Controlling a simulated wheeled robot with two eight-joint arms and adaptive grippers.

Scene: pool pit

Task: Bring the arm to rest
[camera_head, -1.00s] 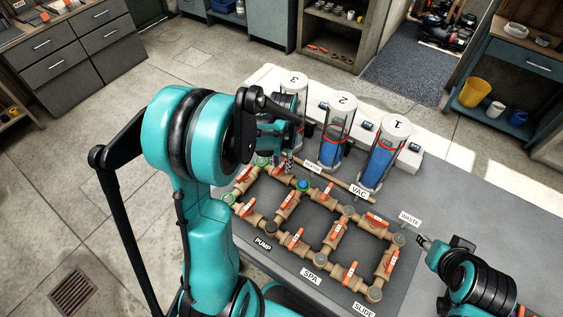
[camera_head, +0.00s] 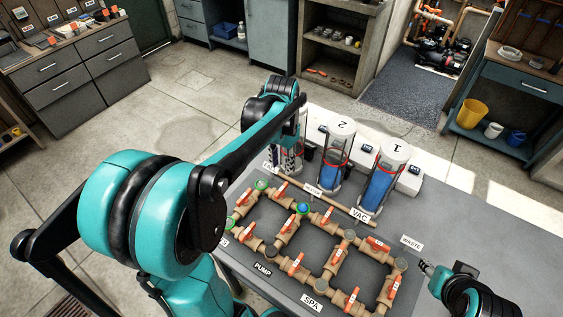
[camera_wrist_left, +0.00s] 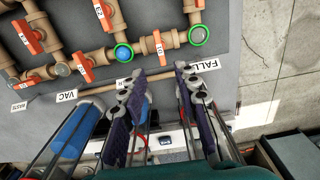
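My left arm reaches in from the left over the grey workbench (camera_head: 480,215). Its gripper (camera_head: 292,162) points down in front of the cylinder at the left end of the row and largely hides it. In the left wrist view the two fingers (camera_wrist_left: 160,105) with purple pads stand apart with a clear gap and nothing held between them. The brown pipe grid (camera_head: 335,255) with orange valve handles lies on the bench below. My right gripper (camera_head: 427,268) is at the lower right beside the pipes, too small to tell open from shut.
Clear cylinders 2 (camera_head: 338,155) and 1 (camera_head: 384,180) with blue contents stand behind the pipes, close to my left gripper. Small label signs such as WASTE (camera_head: 411,243) stand on the bench. The bench's right side is bare. A yellow bucket (camera_head: 470,112) sits on a shelf further back.

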